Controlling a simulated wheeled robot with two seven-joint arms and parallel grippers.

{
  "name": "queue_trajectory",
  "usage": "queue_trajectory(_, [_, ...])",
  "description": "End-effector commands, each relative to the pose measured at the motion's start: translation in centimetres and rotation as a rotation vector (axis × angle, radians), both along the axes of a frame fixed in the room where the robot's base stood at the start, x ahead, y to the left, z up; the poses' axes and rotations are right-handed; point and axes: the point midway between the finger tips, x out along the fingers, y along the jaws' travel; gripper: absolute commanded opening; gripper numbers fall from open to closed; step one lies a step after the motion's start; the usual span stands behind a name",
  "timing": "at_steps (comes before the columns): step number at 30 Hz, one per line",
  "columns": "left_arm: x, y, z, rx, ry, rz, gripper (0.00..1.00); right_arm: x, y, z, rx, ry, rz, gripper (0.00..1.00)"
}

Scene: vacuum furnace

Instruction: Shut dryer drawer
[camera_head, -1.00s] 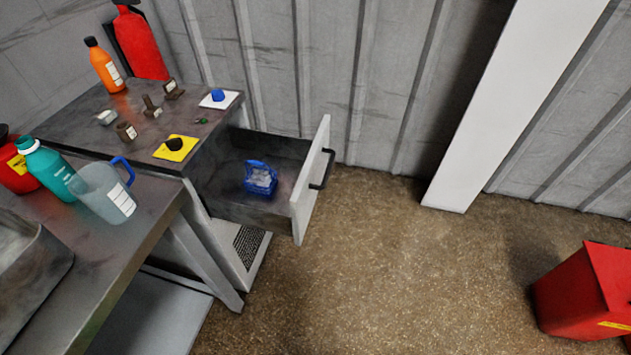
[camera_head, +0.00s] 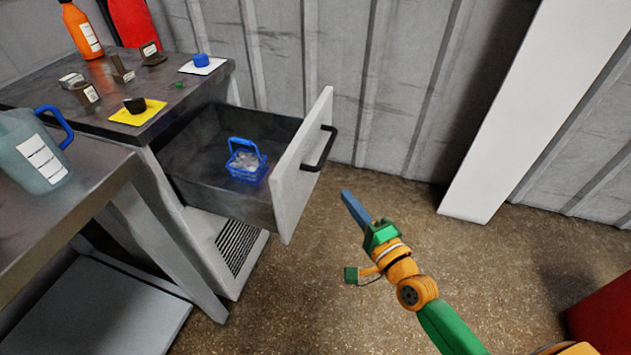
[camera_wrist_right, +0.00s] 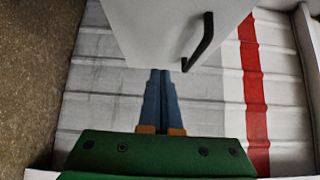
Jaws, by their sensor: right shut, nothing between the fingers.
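The dryer drawer (camera_head: 215,190) is pulled out of the cabinet under the far worktop. Its white front panel (camera_head: 297,180) has a black handle (camera_head: 322,150) on the outer face. A blue basket (camera_head: 247,161) with pale contents stands in the drawer. My right gripper (camera_head: 346,197) is shut and empty, to the right of the panel and lower than the handle in the picture. In the right wrist view the blue fingers (camera_wrist_right: 160,75) point at the lower edge of the white panel (camera_wrist_right: 160,25), with the handle (camera_wrist_right: 200,45) to their right. Contact is not clear. My left gripper is out of view.
The worktop (camera_head: 185,98) holds an orange bottle (camera_head: 82,32), a yellow pad (camera_head: 138,113) and small brown parts. A jug (camera_head: 35,150) stands on the nearer table. A red bin (camera_head: 602,315) is at the lower right. Floor right of the drawer is clear.

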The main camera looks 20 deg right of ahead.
Motion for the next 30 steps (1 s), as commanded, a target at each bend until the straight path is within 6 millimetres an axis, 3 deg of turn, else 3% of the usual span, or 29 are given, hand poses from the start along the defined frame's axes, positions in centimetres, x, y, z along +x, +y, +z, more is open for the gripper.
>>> queue_trajectory(9, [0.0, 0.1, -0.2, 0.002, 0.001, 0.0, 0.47, 6.3, 2.0, 0.1, 0.001, 0.0, 0.001, 0.0])
queue_trajectory(16, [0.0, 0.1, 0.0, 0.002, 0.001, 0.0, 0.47, 7.6, 4.2, 0.0, -0.002, 0.003, 0.001, 0.0])
queue_trajectory(30, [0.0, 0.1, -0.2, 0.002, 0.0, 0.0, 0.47, 8.0, 4.4, -0.1, -0.004, 0.001, 0.001, 0.0])
